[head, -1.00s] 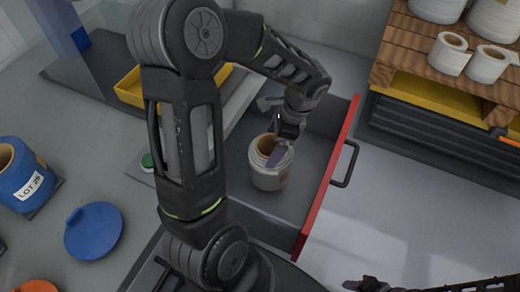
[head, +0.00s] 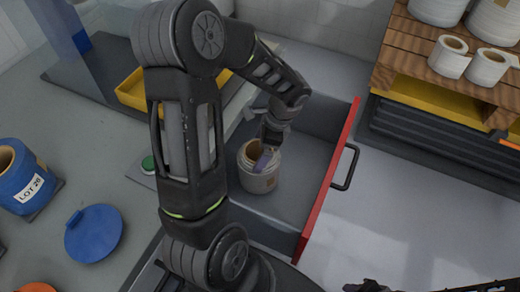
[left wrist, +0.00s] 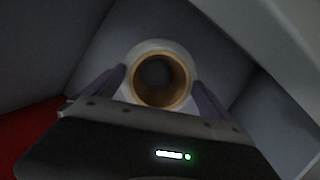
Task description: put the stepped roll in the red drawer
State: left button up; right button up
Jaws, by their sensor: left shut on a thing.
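The stepped roll (head: 258,180), pale grey-white with a narrower top and a brown core, is upright inside the open red drawer (head: 330,178), towards its left side. My left gripper (head: 268,158) reaches down from above and is shut on the roll at its rim. In the left wrist view the roll (left wrist: 160,48) sits between the two fingers (left wrist: 160,88), its core facing the camera. I cannot tell whether its base touches the drawer floor. Only part of my right gripper (head: 368,286) shows at the bottom edge, and its jaws are unclear.
The counter at left holds a blue roll (head: 28,182) labelled LOT 26, a blue disc (head: 94,233) and a yellow tray (head: 130,92). A wooden pallet (head: 400,72) with white rolls stands at upper right. The drawer's right part is empty.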

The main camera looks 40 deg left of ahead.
pick_arm(q)
jog(key=shift+f, duration=0.65)
jog(key=shift+f, duration=0.15)
jog(key=o, duration=1.7)
jog(key=p+v, duration=0.1)
jog(key=v, duration=1.1)
jog(key=shift+r, duration=0.2)
